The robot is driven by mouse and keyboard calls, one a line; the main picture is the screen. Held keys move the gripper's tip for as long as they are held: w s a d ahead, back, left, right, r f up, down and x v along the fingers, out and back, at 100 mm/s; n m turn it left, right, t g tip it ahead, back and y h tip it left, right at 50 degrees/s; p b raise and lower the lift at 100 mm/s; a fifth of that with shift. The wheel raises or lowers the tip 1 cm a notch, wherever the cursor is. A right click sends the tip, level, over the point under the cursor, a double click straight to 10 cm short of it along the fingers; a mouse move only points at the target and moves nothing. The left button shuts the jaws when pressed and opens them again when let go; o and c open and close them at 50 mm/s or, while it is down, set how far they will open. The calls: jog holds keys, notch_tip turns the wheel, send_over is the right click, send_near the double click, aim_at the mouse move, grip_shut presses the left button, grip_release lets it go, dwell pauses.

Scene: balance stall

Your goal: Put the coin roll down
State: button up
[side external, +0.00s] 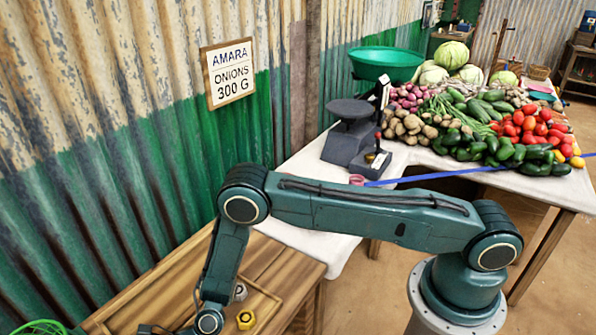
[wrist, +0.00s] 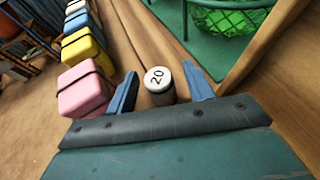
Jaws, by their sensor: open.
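The coin roll (wrist: 159,86) is a short white cylinder with "20" on its top face. In the wrist view it stands between the two blue fingers of my gripper (wrist: 162,74), on or just above a wooden surface. The fingers are open, with a gap visible on the roll's right side. The left finger is close to the roll; whether it touches is hard to tell. The roll's base is partly hidden by the gripper body. In the side view my gripper is mostly cut off at the bottom edge, and the roll cannot be made out.
Pink (wrist: 84,88) and yellow (wrist: 85,49) strapped blocks line the left. A green mesh basket (wrist: 228,20) is at upper right. A yellow weight (side external: 246,319) and a grey weight (side external: 240,292) sit on the wooden bench. A scale (side external: 350,135) and vegetables stand farther back.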

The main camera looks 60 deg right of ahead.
grip_shut()
jog(key=shift+r, duration=0.15)
notch_tip(320, 180, up, 20)
dwell(1.0)
dwell(0.5)
